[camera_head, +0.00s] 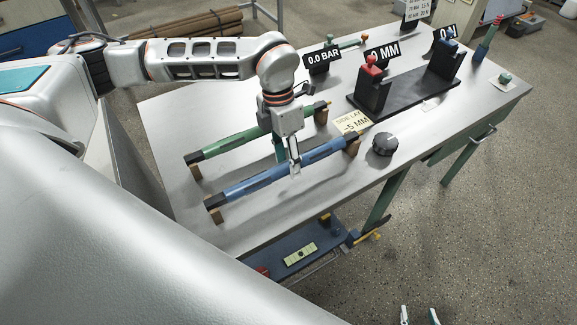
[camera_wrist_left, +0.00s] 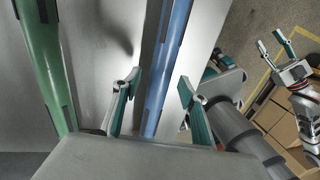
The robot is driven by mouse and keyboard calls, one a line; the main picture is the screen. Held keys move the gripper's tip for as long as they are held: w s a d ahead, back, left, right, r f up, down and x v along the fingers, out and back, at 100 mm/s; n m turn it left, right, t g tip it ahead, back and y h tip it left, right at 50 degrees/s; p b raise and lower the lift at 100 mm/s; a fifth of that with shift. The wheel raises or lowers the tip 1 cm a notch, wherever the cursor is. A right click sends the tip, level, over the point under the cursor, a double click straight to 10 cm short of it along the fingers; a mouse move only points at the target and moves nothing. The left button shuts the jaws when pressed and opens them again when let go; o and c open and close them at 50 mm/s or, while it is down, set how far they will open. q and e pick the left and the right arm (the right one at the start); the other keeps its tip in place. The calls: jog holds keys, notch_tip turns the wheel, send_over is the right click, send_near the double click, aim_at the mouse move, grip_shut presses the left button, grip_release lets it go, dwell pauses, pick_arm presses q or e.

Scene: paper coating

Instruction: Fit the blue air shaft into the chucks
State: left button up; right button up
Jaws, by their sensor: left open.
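The blue air shaft (camera_head: 268,179) lies on small brown rests on the table. It also shows in the wrist view (camera_wrist_left: 168,65). My left gripper (camera_head: 287,161) is open over the blue shaft, near its middle. In the wrist view its two fingers (camera_wrist_left: 157,92) are apart, with the blue shaft passing between them; I cannot tell whether they touch it. The chucks, one with a red top (camera_head: 373,90) and one with a blue top (camera_head: 443,66), stand on a black base (camera_head: 405,88). My right gripper (camera_head: 419,317) is at the bottom edge, clear of the table, fingers apart.
A green shaft (camera_head: 228,143) lies parallel behind the blue one. A "SIDE LAY -5 MM" card (camera_head: 352,122) and a dark knob (camera_head: 385,144) are near the blue shaft's right end. Display signs (camera_head: 382,53) stand behind the chucks. The table's front left is bare.

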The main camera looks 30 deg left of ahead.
pick_arm(q)
jog(key=shift+f, duration=0.35)
grip_shut()
jog(key=shift+r, duration=0.1)
